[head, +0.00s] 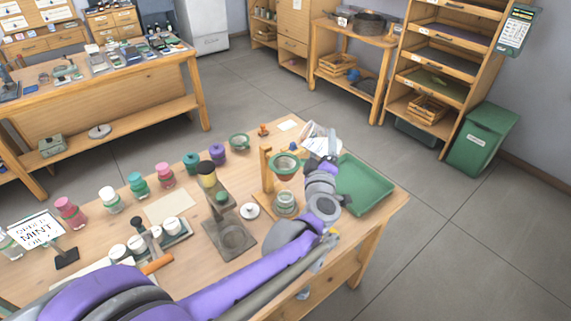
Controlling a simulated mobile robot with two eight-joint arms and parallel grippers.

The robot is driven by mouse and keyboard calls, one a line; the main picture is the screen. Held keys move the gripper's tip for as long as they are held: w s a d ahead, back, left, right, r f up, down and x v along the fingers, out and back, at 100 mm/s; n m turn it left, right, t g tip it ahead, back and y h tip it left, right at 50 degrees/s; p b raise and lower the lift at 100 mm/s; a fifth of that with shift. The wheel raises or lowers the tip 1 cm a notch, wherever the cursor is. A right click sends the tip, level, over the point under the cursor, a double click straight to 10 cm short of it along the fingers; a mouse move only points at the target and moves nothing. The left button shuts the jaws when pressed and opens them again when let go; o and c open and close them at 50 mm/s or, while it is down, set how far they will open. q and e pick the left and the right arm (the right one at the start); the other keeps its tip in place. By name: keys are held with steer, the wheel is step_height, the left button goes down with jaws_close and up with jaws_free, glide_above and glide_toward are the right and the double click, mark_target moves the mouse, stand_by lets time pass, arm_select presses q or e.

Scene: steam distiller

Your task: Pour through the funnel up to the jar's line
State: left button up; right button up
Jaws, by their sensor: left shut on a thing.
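A green funnel (284,162) sits in a wooden stand (266,170). A small clear jar with a greenish band (285,203) stands beneath the funnel; its line and level are too small to read. My left arm reaches across the table's front, and my left gripper (326,158) is just right of the funnel. It is shut on a pale, glassy-looking thing (311,130), partly hidden by the gripper, so its shape and contents are unclear. No stream shows over the funnel. My right gripper is not in view.
A green tray (365,186) lies right of my gripper. A dark-based distiller (230,236) and a white lid (250,211) are left of the stand. Several coloured jars line the table's back left, near a mint oil sign (35,230). A green mug (239,142) stands behind.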

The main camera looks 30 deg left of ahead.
arm_select(q)
steer(key=shift+a, duration=0.1)
steer(key=shift+n, duration=0.3)
steer(key=shift+f, duration=0.1)
stand_by(0.3)
stand_by(0.4)
steer(key=shift+n+p, duration=0.3)
steer(key=shift+f, duration=0.1)
steer(key=shift+n, duration=0.4)
steer(key=shift+a+f, duration=0.1)
